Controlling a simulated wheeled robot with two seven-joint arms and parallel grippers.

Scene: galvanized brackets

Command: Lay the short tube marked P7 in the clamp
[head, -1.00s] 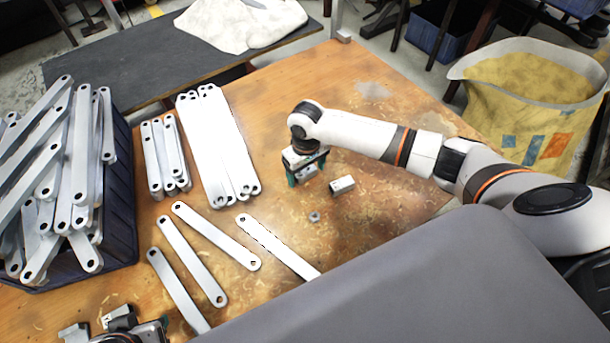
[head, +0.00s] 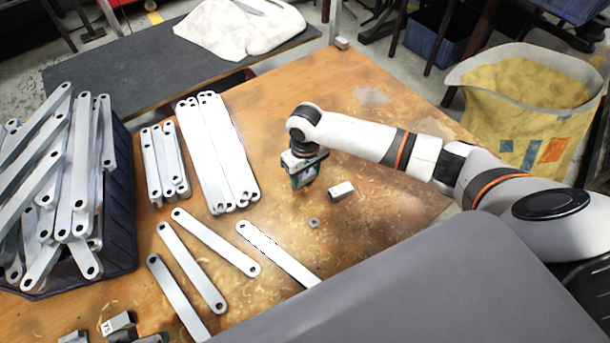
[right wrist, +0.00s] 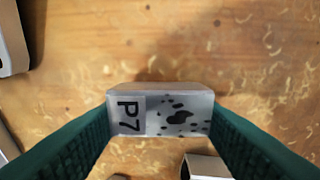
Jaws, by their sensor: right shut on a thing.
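In the head view my right gripper (head: 304,180) is over the middle of the table, and the tube is small and partly hidden there. I cannot pick out the clamp in either view.
Another short tube (head: 341,190) lies just right of my right gripper, with a nut (head: 313,222) in front. Flat brackets (head: 215,155) lie in stacks and singly to the left. A dark crate (head: 120,225) holds many more. A grey block (head: 119,325) is at bottom left.

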